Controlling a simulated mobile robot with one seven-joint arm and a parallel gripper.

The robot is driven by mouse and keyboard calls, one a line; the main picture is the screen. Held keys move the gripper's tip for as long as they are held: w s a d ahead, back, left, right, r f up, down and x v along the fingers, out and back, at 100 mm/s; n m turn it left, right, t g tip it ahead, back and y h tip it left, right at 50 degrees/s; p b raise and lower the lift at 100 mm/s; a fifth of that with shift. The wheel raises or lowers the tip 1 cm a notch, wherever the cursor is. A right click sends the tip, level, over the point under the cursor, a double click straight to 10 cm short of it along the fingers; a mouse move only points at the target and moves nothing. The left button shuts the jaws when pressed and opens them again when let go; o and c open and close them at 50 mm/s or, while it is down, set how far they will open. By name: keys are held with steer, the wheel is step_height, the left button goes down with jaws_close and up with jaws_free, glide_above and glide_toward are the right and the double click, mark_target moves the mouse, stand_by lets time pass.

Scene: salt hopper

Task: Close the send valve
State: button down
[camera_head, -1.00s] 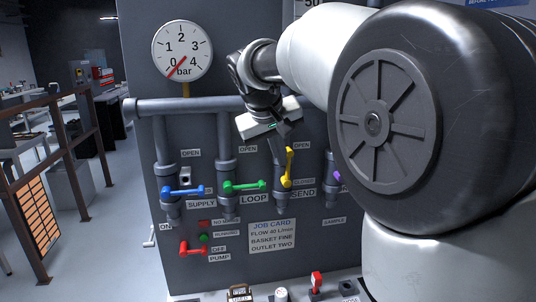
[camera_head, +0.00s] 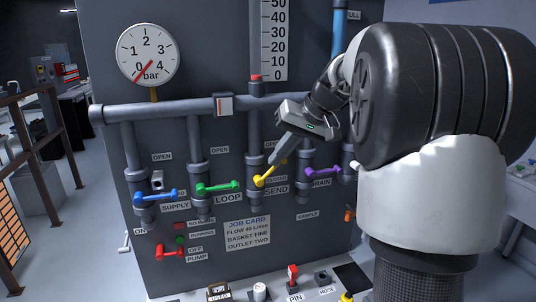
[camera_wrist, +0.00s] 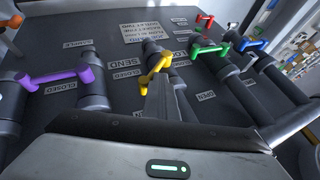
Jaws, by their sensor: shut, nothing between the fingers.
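The send valve's yellow handle (camera_head: 266,177) is on the panel above the SEND label (camera_head: 276,189). It slants up to the right, between upright and level. It also shows in the wrist view (camera_wrist: 152,72), beside the SEND and CLOSED labels. My gripper (camera_head: 274,160) is shut and empty, reaching down from the upper right. Its fingertips are at the upper free end of the yellow handle and partly cover it. In the wrist view the shut fingers (camera_wrist: 162,90) overlap the handle's near side. I cannot tell whether they touch it.
The green loop handle (camera_head: 218,188) and blue supply handle (camera_head: 155,195) lie about level to the left. The purple drain handle (camera_head: 323,171) lies about level close on the right. A red pump handle (camera_head: 170,251) is lower left. A horizontal pipe (camera_head: 180,107) runs above.

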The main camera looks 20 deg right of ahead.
steer(key=d+f+m+t+y+b, duration=0.1)
steer(key=d+f+m+y+b, duration=0.1)
steer(key=y, duration=0.5)
steer(key=shift+d+f+m+y+b, duration=0.3)
steer(key=shift+d+f+b, duration=0.65)
steer(key=shift+f, duration=0.65)
